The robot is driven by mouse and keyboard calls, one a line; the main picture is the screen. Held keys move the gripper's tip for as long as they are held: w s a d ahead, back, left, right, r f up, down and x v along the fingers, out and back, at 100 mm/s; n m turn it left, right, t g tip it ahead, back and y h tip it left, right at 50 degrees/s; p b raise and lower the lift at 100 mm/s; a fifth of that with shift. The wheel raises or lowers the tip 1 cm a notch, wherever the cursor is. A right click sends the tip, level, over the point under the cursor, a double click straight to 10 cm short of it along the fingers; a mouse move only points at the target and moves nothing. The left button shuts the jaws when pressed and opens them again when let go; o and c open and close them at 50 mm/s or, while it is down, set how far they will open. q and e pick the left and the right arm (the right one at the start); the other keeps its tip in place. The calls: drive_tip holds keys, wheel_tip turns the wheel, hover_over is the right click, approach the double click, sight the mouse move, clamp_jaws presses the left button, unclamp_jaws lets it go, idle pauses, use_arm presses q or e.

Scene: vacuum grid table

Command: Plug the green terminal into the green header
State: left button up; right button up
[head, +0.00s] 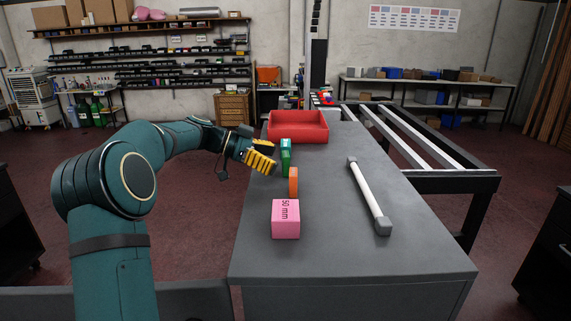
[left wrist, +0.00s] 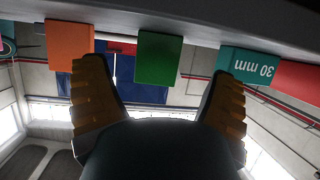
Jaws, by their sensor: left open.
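A green block (head: 286,161) stands on the grey table near its left edge, between a teal block and an orange block. In the left wrist view the green block (left wrist: 159,58) appears between the two yellow fingers. I cannot make out a separate green terminal and green header. My left gripper (head: 262,156) is open and empty just left of the green block. Its fingers (left wrist: 160,76) are apart, with a visible gap on each side of the block. My right gripper is not in view.
A teal block marked 30 mm (left wrist: 250,66) and an orange block (head: 293,181) flank the green one. A pink 50 mm block (head: 286,220) is at the front, a red bin (head: 298,136) behind. A white bar (head: 369,195) lies right; the table between is clear.

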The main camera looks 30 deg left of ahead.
sight(286, 164)
use_arm(q)
drive_tip(key=x, duration=0.4)
drive_tip(key=shift+s+d, duration=0.1)
drive_tip(key=c, duration=1.2)
drive_tip(key=shift+o, duration=0.2)
